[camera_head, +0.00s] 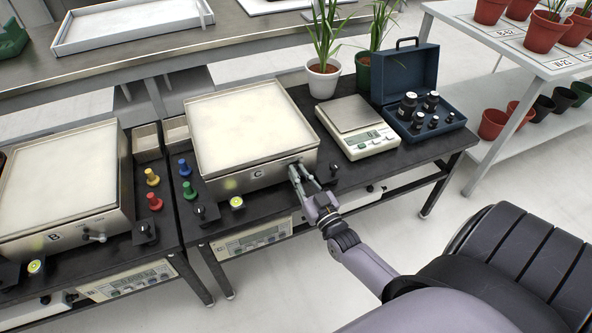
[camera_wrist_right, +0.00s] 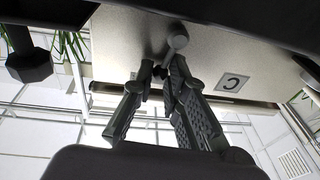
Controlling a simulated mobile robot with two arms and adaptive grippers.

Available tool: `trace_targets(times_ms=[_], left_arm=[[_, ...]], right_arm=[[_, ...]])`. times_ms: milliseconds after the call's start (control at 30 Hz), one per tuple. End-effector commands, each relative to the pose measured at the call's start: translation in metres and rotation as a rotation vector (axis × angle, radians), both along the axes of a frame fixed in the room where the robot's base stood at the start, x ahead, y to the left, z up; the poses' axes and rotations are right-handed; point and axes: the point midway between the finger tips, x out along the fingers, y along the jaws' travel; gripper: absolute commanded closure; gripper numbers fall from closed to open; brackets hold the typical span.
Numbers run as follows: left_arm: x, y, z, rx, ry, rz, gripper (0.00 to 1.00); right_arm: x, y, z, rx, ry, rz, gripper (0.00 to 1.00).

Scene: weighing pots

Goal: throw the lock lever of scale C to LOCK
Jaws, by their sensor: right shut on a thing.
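Scale C (camera_head: 251,164) stands on the dark bench, a metal box with a pale square plate on top and a C label on its front. The label also shows in the right wrist view (camera_wrist_right: 232,82). My right gripper (camera_head: 302,176) is at the right end of that front face, shut on the lock lever. In the right wrist view the lever (camera_wrist_right: 177,39) shows a grey round end, and its rest lies between my fingers (camera_wrist_right: 160,80). The fingers hide most of the lever in the head view, and I cannot read its marks. My left gripper is out of view.
Scale B (camera_head: 70,232) stands to the left, with its own lever (camera_head: 92,236). Coloured knobbed weights (camera_head: 185,168) stand between the scales. A small balance (camera_head: 357,128), a blue weight case (camera_head: 408,75) and potted plants (camera_head: 322,78) are to the right and behind.

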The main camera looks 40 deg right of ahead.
Motion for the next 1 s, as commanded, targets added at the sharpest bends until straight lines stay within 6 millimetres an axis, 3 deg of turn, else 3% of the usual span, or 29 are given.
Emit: trace_targets(times_ms=[500,1000], left_arm=[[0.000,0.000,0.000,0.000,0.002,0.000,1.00],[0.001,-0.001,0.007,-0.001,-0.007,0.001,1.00]], right_arm=[[-0.004,-0.013,-0.010,0.427,-0.096,-0.001,1.00],[-0.005,-0.017,-0.015,0.589,-0.135,-0.001,1.00]])
